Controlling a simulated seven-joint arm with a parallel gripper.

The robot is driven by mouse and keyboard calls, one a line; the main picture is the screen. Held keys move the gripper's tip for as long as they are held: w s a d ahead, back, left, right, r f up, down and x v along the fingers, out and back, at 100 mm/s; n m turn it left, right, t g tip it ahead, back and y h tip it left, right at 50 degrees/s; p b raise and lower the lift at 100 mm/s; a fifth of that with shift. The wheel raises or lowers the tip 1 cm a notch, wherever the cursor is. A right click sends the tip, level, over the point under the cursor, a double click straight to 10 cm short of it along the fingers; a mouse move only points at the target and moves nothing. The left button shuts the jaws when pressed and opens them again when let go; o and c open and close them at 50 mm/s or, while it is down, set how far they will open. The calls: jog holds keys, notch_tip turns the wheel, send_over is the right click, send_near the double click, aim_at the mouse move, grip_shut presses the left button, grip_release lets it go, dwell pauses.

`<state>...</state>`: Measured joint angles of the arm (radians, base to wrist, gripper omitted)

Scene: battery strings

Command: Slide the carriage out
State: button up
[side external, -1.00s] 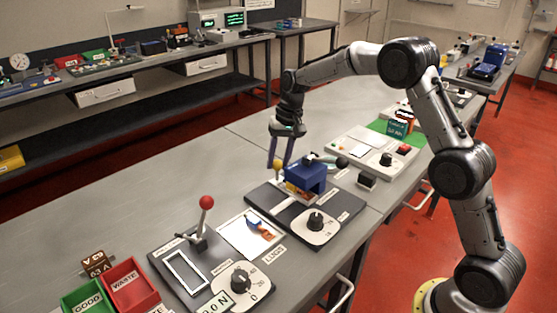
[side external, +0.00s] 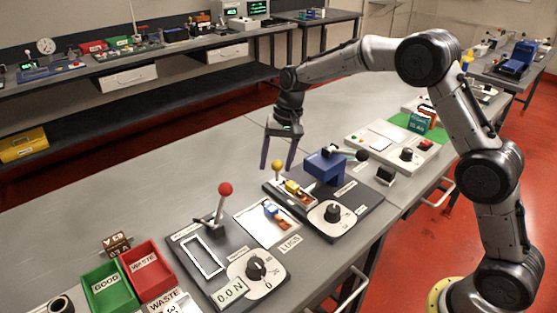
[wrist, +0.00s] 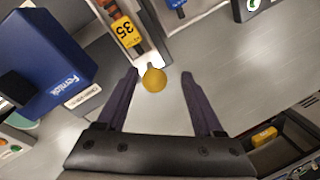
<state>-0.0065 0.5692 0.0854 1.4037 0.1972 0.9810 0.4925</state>
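The carriage (side external: 295,193) is a pale slide with a yellow ball knob (side external: 278,165). It lies out to the left of the blue press (side external: 325,166), on the dark base plate. A yellow and copper piece sits on it; in the wrist view this piece carries a yellow label "35" (wrist: 125,33). My gripper (side external: 278,163) is open and empty, pointing down at the knob. In the wrist view the knob (wrist: 154,79) shows between my two fingertips (wrist: 160,76), with clear space on both sides. I cannot tell how far the tips are above it.
A white sheet (side external: 262,232) with lugs, a red-knobbed lever (side external: 225,189) and the green (side external: 103,289) and red (side external: 148,268) bins stand to the left. A dial (side external: 332,212) sits in front of the press. The bench behind the carriage is clear.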

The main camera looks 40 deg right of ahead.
jog(key=shift+d, duration=0.1)
jog(key=shift+r, duration=0.2)
notch_tip(320, 180, up, 13)
jog(key=s+d, duration=0.1)
jog(key=d, duration=0.1)
jog(key=shift+s, duration=0.25)
jog(key=shift+d+r, duration=0.1)
